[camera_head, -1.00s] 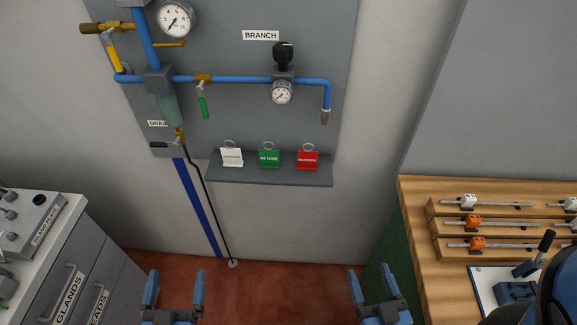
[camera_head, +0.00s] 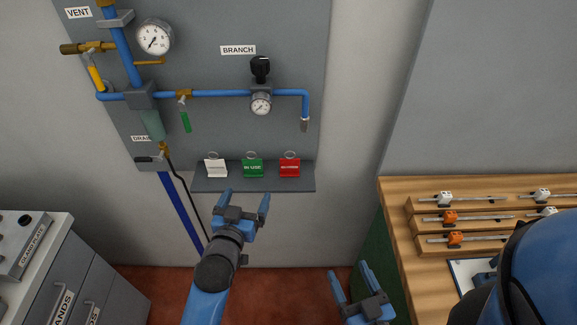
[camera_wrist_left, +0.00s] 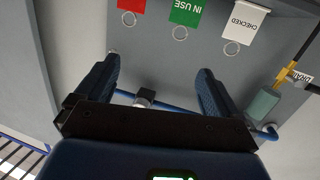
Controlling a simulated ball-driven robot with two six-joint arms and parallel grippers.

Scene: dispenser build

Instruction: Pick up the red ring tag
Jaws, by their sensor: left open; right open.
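The red ring tag (camera_head: 289,168) stands at the right end of a small grey shelf (camera_head: 255,186), with its ring upright on top. The red tag also shows at the top of the left wrist view (camera_wrist_left: 131,6), upside down, with its ring below it. A green IN USE tag (camera_head: 252,168) and a white tag (camera_head: 216,168) stand to its left. My left gripper (camera_head: 243,198) is open and empty, in front of and below the shelf, left of the red tag and apart from it. My right gripper (camera_head: 350,281) is open and empty, low and to the right.
Blue pipework (camera_head: 222,93) with gauges and valves runs on the panel above the shelf. A thin black hose (camera_head: 185,195) hangs at the left. A wooden bench (camera_head: 395,205) with slide racks stands at right, a drawer cabinet (camera_head: 85,278) at left.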

